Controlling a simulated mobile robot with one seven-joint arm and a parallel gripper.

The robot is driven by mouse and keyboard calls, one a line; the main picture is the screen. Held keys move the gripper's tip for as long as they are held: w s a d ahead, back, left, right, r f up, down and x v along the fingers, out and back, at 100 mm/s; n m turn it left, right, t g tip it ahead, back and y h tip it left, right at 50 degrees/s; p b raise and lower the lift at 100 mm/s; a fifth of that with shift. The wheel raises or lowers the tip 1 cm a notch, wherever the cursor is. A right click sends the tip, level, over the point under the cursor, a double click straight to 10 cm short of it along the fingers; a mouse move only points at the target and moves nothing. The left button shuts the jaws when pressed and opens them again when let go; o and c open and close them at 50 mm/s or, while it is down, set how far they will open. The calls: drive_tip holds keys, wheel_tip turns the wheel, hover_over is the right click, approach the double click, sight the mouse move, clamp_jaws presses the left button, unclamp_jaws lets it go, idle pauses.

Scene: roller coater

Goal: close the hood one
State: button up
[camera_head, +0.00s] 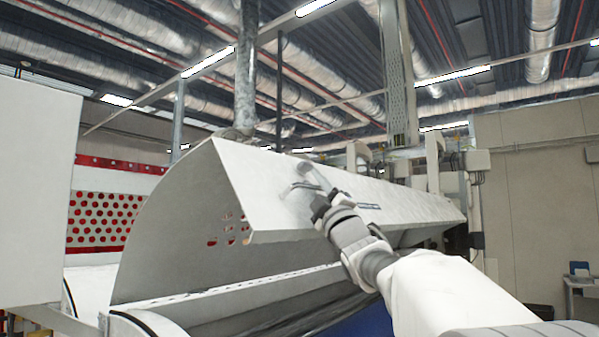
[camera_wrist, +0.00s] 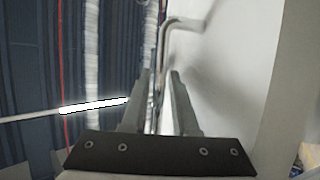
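The hood (camera_head: 300,190) is a long white angled cover on the coating machine. It is raised, with an open gap beneath its front edge. A bent metal handle (camera_wrist: 181,24) is on its front face; in the head view it shows at the hood's near end (camera_head: 305,185), just by my gripper (camera_head: 318,201). In the wrist view the two fingers of my gripper (camera_wrist: 158,85) are apart, and the handle's bar runs down into the space between them. Whether a finger touches the bar is unclear. The white hood face (camera_wrist: 225,80) is close on the right there.
A vertical duct (camera_head: 246,70) rises behind the hood. A beige wall (camera_head: 540,190) and a small table (camera_head: 582,285) are at the right.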

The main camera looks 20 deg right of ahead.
drive_tip(key=shift+w+r, duration=0.3)
drive_tip(key=shift+w, duration=0.1)
drive_tip(key=shift+s, duration=0.1)
clamp_jaws()
idle(1.2)
